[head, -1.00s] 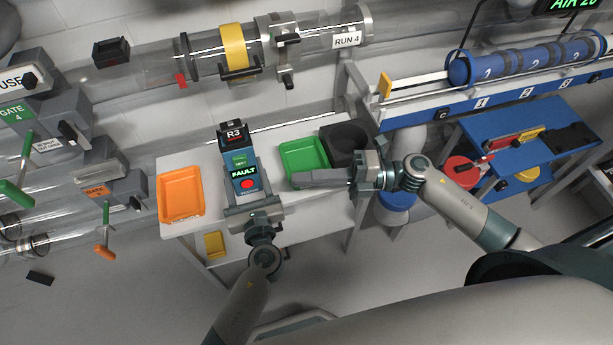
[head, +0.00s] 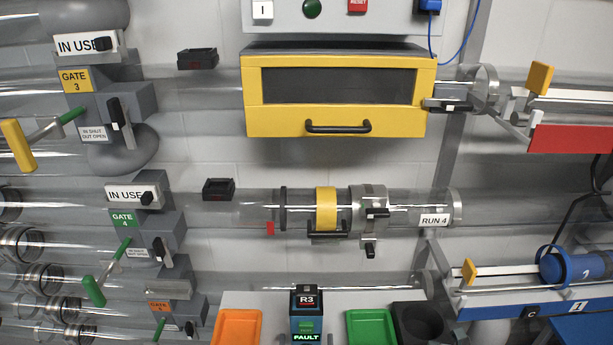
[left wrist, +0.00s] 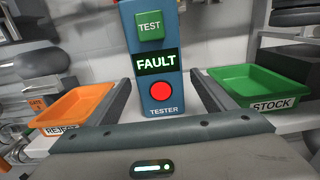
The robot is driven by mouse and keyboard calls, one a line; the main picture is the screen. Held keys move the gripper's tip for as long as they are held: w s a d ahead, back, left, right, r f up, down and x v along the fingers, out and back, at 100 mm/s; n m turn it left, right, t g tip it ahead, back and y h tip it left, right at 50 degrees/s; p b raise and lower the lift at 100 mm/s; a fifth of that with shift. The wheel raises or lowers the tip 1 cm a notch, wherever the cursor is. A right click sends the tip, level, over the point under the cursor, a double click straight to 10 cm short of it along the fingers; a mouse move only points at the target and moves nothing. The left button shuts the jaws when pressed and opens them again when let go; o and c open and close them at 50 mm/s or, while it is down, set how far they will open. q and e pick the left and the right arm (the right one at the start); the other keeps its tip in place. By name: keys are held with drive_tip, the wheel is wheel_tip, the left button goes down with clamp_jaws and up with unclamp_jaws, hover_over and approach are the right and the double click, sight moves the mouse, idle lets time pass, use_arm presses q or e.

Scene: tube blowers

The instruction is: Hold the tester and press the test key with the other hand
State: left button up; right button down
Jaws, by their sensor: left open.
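The blue-and-black tester (head: 307,312) stands upright at the bottom of the head view, with R3 on its top and a lit FAULT display. In the left wrist view the tester (left wrist: 157,98) shows a green TEST key (left wrist: 149,26), the FAULT display and a red round button. My left gripper (left wrist: 160,80) is open, with one finger on each side of the tester and visible gaps between. In the head view only the fingertips of my left gripper (head: 306,340) show, at the bottom edge. My right gripper is in neither current view.
An orange reject tray (head: 238,326) is left of the tester and a green stock tray (head: 371,327) right of it, beside a black round holder (head: 420,322). Gate levers (head: 92,290) stick out at the left. A yellow cabinet (head: 337,121) is above.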

use_arm(q)
drive_tip(key=s, duration=0.8)
drive_tip(key=shift+s, duration=0.15)
